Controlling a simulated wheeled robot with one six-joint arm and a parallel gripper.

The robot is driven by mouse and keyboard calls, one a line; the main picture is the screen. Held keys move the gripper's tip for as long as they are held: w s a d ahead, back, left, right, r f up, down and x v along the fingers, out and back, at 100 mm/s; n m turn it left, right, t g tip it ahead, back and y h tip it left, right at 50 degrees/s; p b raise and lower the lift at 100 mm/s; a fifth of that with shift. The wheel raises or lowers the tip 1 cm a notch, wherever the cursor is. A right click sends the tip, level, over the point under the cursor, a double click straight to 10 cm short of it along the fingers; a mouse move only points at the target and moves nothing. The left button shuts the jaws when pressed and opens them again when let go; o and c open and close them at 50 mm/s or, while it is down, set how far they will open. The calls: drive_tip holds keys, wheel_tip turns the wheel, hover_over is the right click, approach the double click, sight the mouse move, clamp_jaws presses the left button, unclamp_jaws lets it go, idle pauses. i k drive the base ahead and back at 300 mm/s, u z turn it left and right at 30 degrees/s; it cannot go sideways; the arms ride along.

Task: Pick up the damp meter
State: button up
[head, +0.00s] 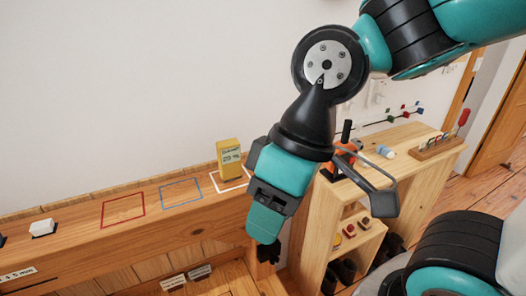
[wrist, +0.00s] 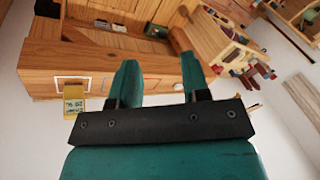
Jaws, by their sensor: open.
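The damp meter appears to be the yellow block-shaped device (head: 229,158) with a display. It stands upright on the wooden ledge (head: 85,235), in a white outlined square (head: 232,180). In the wrist view the yellow device (wrist: 75,101) shows at the left, outside the fingers and partly cut off by my gripper body. My gripper (head: 266,240) is open and empty, in front and to the right of the device in the head view. Its two teal fingers (wrist: 158,80) show apart in the wrist view, with nothing between them.
Red (head: 124,210) and blue (head: 181,193) outlined squares on the ledge are empty. A white block (head: 42,228) sits at the ledge's left. A wooden shelf unit (head: 420,133) at right carries an orange-and-black tool (head: 340,165) and a rack (head: 436,147). The wall is behind the ledge.

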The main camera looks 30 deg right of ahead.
sight(228, 150)
drive_tip(key=u, duration=1.65)
drive_tip(key=k, duration=1.05)
drive_tip(key=z, duration=1.05)
drive_tip(key=i, duration=1)
drive_tip(key=u, duration=0.05)
